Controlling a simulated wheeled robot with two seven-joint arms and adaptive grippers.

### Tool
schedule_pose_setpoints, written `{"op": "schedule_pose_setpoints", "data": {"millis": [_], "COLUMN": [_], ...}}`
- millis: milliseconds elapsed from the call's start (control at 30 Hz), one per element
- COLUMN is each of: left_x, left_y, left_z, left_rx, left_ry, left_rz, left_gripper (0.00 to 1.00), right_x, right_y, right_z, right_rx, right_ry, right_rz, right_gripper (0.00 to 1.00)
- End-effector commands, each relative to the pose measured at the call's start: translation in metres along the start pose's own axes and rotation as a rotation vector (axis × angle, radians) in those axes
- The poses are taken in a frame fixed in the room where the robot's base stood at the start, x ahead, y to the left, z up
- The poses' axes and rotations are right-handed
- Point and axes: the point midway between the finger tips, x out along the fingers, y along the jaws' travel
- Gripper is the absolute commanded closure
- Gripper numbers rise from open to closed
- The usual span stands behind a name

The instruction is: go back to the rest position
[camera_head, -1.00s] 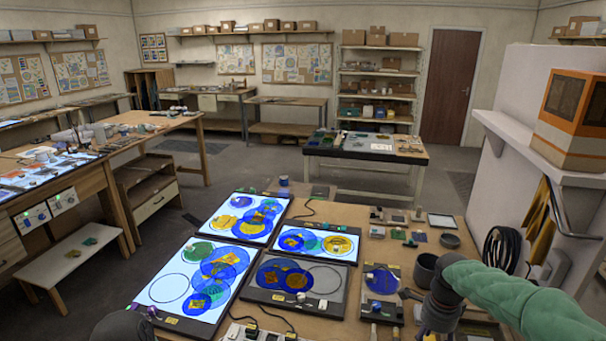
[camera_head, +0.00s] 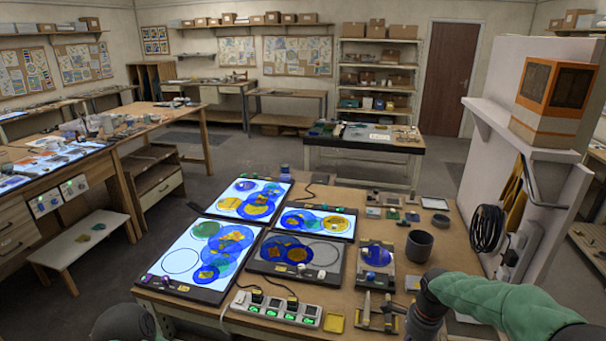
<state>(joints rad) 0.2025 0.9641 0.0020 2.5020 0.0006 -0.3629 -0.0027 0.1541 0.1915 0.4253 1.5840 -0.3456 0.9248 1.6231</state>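My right arm in its green sleeve comes in from the lower right, over the right front of the workbench (camera_head: 390,270). Its dark wrist is at the lower edge, and its gripper fingers are out of the picture. A dark part of my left arm shows at the bottom left edge, and its gripper is not in view. Lit panels with blue, green and yellow glass discs lie on the bench: a back left panel (camera_head: 243,188), a front left panel (camera_head: 175,279) and a right panel (camera_head: 283,232). A dark unlit panel (camera_head: 325,269) lies in front of the right one.
A power strip (camera_head: 245,301) with green lights lies at the bench's front edge. A dark cup (camera_head: 419,246) stands at the bench's right side. A white wall shelf (camera_head: 500,125) with an orange box (camera_head: 550,103) is at the right. Open floor lies left of the bench.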

Motion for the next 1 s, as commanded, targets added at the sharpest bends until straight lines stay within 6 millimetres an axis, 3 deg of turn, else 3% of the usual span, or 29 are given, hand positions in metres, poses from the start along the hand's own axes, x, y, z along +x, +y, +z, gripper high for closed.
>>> {"op": "schedule_pose_setpoints", "data": {"millis": [267,367,500,700,900,1000], "left_x": [0.001,0.002,0.003,0.005,0.006,0.006], "left_y": [-0.001,-0.001,-0.001,-0.002,-0.002,-0.002], "left_z": [0.001,0.001,0.001,0.001,0.001,0.001], "left_rx": [0.000,0.000,0.000,0.000,0.000,0.000], "left_ry": [-0.002,-0.001,-0.002,-0.002,-0.002,-0.002], "left_rz": [0.000,0.000,0.000,0.000,0.000,0.000], "left_gripper": [0.60,0.60,0.60,0.60,0.60,0.60], "right_x": [0.079,0.119,0.178,0.241,0.272,0.277], "right_y": [0.015,0.031,0.066,0.131,0.190,0.206], "right_z": [0.042,0.064,0.100,0.140,0.159,0.162], "right_rx": [-0.284,-0.432,-0.671,-0.984,-1.231,-1.305], "right_ry": [-0.093,-0.141,-0.205,-0.245,-0.231,-0.217], "right_rz": [-0.011,-0.027,-0.071,-0.144,-0.192,-0.203], "right_gripper": [0.47,0.47,0.47,0.47,0.47,0.47]}}
